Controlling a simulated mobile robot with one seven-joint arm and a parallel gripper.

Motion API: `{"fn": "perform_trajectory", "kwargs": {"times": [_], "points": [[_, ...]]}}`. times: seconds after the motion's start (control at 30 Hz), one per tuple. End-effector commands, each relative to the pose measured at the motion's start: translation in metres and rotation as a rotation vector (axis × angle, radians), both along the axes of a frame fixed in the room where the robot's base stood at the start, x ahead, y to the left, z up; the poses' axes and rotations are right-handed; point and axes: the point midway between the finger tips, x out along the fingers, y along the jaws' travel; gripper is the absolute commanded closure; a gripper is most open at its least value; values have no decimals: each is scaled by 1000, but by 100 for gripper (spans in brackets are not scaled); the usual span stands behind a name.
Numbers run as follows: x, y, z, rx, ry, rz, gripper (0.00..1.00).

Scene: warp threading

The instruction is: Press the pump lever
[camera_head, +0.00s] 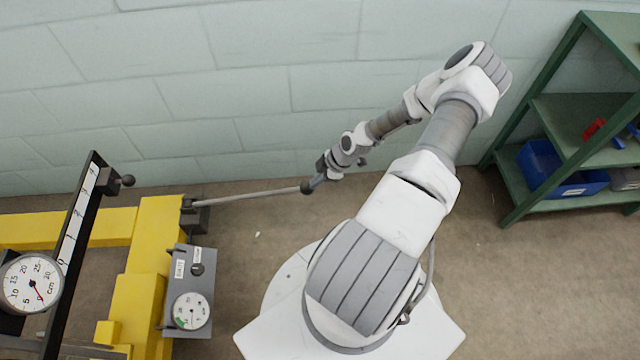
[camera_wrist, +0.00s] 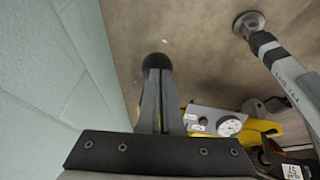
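The pump lever (camera_head: 250,196) is a long grey rod, slightly tilted, running from a dark bracket on the yellow frame to a dark ball knob (camera_head: 306,187). My gripper (camera_head: 314,183) is at the knob end of the lever. In the wrist view, the two grey fingers (camera_wrist: 157,80) lie together with only a thin line between them. The dark knob (camera_wrist: 155,61) shows just beyond the fingertips, and the fingers hide its lower part. I see nothing held between them. I cannot tell whether the fingers touch the knob.
The yellow frame (camera_head: 152,240) carries a grey gauge panel (camera_head: 197,265) at left. A scale bar (camera_head: 72,225) and a large dial (camera_head: 32,283) stand farther left. A block wall runs behind. Floor below the lever is clear.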

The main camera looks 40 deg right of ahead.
Motion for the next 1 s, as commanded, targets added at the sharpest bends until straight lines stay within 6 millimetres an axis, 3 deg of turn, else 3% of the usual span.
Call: {"fn": "perform_trajectory", "kwargs": {"times": [0.1,0.5,1.0], "points": [[7,4,16,-1,-3,3,100],[-32,-43,73,1,-3,-5,100],[-41,-53,83,2,-3,-1,100]]}}
